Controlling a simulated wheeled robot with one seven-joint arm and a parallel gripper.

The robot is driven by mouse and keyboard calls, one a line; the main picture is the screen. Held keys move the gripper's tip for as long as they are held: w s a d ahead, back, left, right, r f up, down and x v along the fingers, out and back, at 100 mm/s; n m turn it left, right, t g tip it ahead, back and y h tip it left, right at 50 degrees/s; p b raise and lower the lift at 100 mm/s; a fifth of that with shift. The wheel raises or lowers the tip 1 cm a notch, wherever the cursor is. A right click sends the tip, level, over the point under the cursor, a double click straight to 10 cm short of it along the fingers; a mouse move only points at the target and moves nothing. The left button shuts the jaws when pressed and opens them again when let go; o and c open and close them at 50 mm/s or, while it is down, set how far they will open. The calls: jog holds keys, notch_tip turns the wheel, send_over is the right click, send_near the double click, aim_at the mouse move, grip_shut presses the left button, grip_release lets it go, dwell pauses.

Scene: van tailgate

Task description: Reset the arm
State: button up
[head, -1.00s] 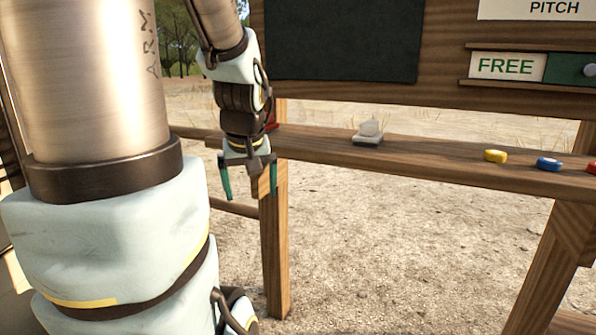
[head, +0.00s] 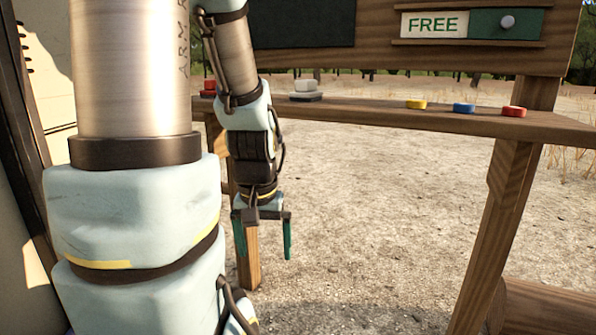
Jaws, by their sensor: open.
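My gripper (head: 264,240) hangs from my arm left of the middle in the head view. Its two green fingers point down and stand apart, with nothing seen between them that it holds. It is in front of a wooden post (head: 248,262) of the stand and lower in the picture than the shelf. My arm's large upper part fills the left side and hides what is behind it.
A wooden shelf (head: 380,117) carries a grey-white item (head: 305,90), red item (head: 209,88), yellow disc (head: 416,104), blue disc (head: 464,108) and red disc (head: 514,111). Above hang a dark board (head: 300,28) and a FREE sign (head: 434,25). The gravel (head: 390,220) is open.

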notch_tip(320, 180, up, 26)
jog(key=p, duration=2.5)
jog(key=shift+w+a+r+p, duration=0.15)
jog(key=shift+r+p, duration=0.1)
jog(key=shift+p, duration=0.15)
